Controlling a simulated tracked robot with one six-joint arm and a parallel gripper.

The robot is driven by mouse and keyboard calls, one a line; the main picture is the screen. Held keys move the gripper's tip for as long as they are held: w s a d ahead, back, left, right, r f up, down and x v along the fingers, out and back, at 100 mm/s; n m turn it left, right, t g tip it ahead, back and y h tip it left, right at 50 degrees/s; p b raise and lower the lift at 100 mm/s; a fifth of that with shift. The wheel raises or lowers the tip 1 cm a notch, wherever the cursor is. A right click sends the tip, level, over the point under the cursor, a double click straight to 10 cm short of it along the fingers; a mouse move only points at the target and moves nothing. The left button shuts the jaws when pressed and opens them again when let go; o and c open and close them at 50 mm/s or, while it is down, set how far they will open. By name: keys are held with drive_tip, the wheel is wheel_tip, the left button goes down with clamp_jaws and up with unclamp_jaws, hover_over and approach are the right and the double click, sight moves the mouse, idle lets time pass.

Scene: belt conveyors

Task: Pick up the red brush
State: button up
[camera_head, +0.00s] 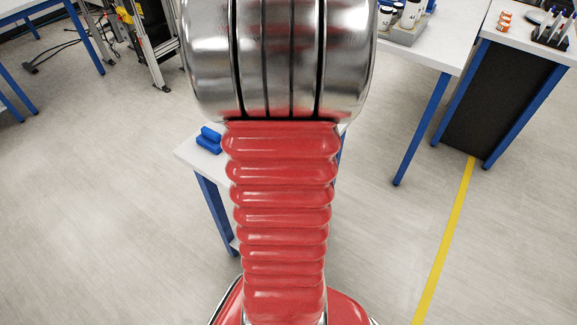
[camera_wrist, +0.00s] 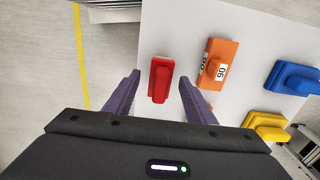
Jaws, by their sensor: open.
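The red brush (camera_wrist: 158,81) lies on a white table (camera_wrist: 180,22) in the wrist view, a red block with a raised grip along it. My gripper (camera_wrist: 160,90) is open, with one purple finger to the left of the red brush and the other to its right. Its tips appear level with the brush's middle in the picture; I see no contact, and the height between them is hard to tell. In the head view my own arm hides the red brush and my gripper.
Right of the red brush lie an orange brush (camera_wrist: 217,62) with a label reading 90, a blue brush (camera_wrist: 293,77) and a yellow brush (camera_wrist: 266,126). A blue brush also shows on the small table in the head view (camera_head: 208,140). Floor is open left of the table.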

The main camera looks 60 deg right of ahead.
drive_tip(key=shift+c, duration=0.6)
drive_tip(key=c, duration=1)
drive_tip(key=shift+c, duration=0.2)
wheel_tip(320, 180, up, 10)
idle(0.4)
